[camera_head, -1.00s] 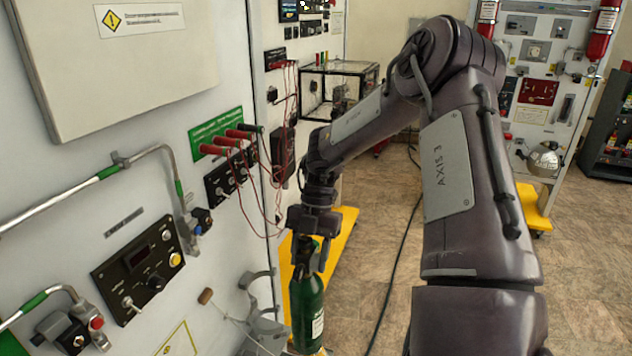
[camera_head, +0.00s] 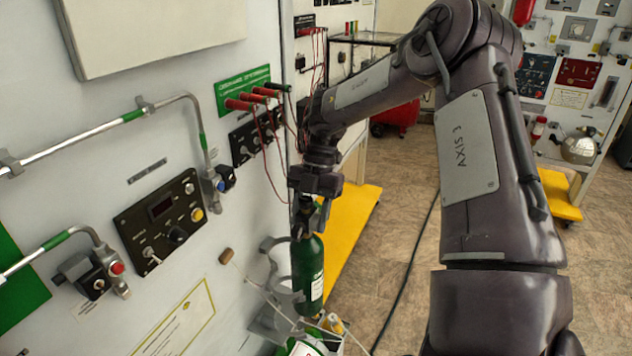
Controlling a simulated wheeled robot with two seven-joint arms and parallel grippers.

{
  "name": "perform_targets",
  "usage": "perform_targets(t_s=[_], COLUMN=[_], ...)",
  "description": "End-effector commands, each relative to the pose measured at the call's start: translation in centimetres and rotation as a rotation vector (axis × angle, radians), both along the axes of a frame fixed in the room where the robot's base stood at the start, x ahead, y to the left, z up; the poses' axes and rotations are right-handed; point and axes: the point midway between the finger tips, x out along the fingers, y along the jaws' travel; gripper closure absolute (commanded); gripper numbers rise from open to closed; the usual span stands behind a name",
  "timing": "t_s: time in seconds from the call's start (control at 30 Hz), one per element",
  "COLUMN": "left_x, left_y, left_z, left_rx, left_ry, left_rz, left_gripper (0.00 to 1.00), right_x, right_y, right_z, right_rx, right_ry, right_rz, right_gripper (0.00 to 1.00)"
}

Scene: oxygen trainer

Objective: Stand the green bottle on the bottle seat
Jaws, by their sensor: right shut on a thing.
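The green bottle (camera_head: 309,272) hangs upright in my right gripper (camera_head: 311,212), which is shut on its dark neck. The bottle is just right of the grey curved clamp arms (camera_head: 273,246) on the white panel; I cannot tell whether it touches them. Below it is a grey metal bracket (camera_head: 262,325), which looks like the bottle seat. The bottle's base appears close above this bracket; any gap is hard to judge. My left gripper is not in view.
A second green item with a white label (camera_head: 303,348) shows at the bottom edge, beside a small yellow-tipped part (camera_head: 335,322). A wooden-handled cord (camera_head: 226,256) hangs left of the clamp. A yellow platform (camera_head: 350,235) lies behind the bottle; open floor is to the right.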

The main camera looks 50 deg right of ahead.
Motion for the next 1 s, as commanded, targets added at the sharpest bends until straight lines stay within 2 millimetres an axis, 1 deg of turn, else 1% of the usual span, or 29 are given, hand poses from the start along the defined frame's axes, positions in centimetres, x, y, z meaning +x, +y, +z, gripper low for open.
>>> perform_targets(t_s=[0.03, 1.0], left_x=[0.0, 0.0], left_y=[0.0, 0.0], left_z=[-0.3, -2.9], left_rx=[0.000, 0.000], left_ry=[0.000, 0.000], left_rz=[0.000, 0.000], left_gripper=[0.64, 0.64], right_x=[0.5, 5.5], right_y=[0.2, 1.6], right_z=[0.2, 0.1], right_rx=[0.001, 0.000], right_ry=[-0.007, -0.008], right_rz=[0.004, 0.003], right_gripper=[1.00, 1.00])
